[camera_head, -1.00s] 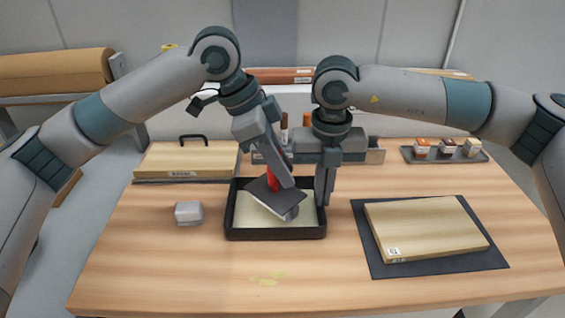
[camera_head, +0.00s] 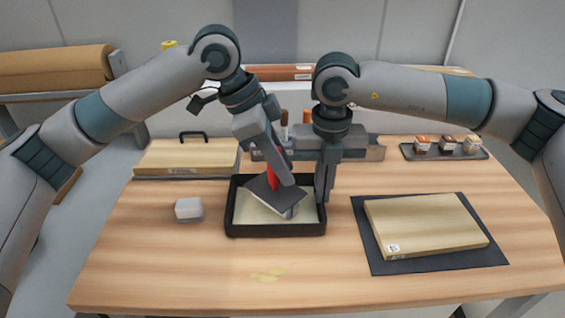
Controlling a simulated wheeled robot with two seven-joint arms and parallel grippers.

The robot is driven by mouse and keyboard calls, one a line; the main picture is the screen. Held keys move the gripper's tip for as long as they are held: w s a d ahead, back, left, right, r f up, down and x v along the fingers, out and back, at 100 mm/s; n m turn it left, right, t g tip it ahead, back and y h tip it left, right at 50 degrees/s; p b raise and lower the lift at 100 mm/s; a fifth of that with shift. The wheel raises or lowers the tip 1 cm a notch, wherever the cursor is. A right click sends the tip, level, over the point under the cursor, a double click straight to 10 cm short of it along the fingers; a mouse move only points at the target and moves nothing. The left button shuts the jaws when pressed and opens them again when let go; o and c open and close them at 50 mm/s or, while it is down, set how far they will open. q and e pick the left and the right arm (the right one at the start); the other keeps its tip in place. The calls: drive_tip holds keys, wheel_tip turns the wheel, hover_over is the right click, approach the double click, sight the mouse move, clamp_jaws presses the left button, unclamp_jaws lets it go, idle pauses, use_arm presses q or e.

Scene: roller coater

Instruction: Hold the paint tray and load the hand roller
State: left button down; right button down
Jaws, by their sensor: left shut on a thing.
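The black paint tray (camera_head: 275,232) sits on the wooden table with pale cream paint in it. The hand roller has a red handle (camera_head: 272,178) and a dark flat piece (camera_head: 275,194) tilted above the paint. Its grey end shows low over the tray; whether it touches the paint is hard to tell. My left gripper (camera_head: 280,170) is shut on the roller's handle above the tray. My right gripper (camera_head: 325,188) points down at the tray's right rim; its fingers overlap in this view, so its grip on the rim is unclear.
A wooden board (camera_head: 425,226) lies on a dark mat at the right. A grey block (camera_head: 188,209) stands left of the tray. A handled board (camera_head: 187,158) lies back left, and a small tray of jars (camera_head: 444,155) back right. The front of the table is clear except for faint paint smears.

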use_arm(q)
drive_tip(key=shift+f, duration=0.45)
use_arm(e)
drive_tip(key=shift+r, duration=0.1)
idle(1.4)
